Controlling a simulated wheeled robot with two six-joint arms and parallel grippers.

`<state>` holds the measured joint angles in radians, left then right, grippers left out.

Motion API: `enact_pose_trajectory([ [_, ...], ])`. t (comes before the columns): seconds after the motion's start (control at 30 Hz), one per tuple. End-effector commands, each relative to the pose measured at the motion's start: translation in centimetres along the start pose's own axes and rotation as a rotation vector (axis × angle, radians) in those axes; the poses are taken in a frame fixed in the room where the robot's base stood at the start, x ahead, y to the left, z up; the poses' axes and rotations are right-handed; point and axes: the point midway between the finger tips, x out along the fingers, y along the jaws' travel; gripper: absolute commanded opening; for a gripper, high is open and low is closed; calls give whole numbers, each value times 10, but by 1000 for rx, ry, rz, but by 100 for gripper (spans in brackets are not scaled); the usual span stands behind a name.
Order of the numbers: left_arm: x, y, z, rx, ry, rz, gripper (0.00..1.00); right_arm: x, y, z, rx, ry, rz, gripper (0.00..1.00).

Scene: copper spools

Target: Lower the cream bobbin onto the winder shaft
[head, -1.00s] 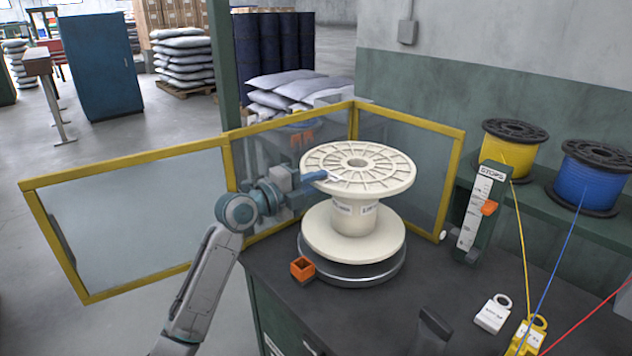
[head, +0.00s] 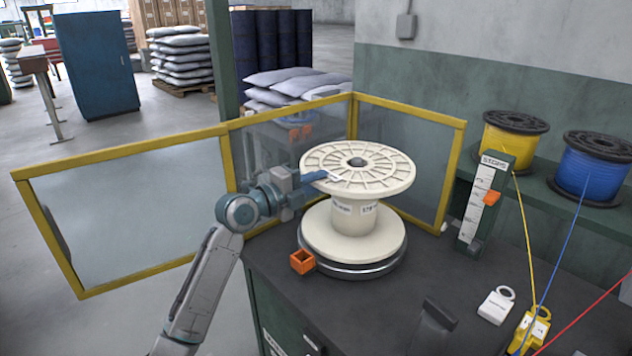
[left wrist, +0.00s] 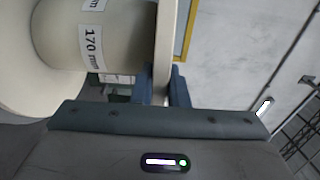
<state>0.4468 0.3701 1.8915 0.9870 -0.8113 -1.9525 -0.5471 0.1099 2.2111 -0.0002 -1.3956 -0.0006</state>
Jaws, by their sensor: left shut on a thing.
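The cream bobbin (head: 355,213) stands upright over the round metal-rimmed plate (head: 350,272) of the winder. The dark tip of the winder shaft (head: 357,161) shows inside the hole of its top flange. The lower flange is very close to the plate; I cannot tell whether they touch. My left gripper (head: 328,177) is shut on the left edge of the top flange. In the left wrist view the fingers (left wrist: 166,90) pinch the flange edge, beside the bobbin's core (left wrist: 95,35) with its "170 mm" label. My right gripper is not in view.
A yellow-framed clear guard (head: 240,128) stands behind and left of the bench (head: 400,300). An orange open box (head: 302,262) sits by the plate. The STOPS scale (head: 480,203), yellow spool (head: 513,140) and blue spool (head: 593,170) are at right, with wires crossing the bench's right side.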

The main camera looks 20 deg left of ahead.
Motion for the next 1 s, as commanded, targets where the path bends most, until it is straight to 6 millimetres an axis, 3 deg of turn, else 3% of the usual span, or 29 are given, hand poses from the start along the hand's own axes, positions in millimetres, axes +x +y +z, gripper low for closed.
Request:
enact_pose_trajectory([
  [0.53, 0, -1, 0, 2, -1, -7, 0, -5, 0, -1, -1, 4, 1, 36],
  [1.0, -1, 5, -1, 2, -1, -6, 0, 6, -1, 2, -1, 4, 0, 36],
])
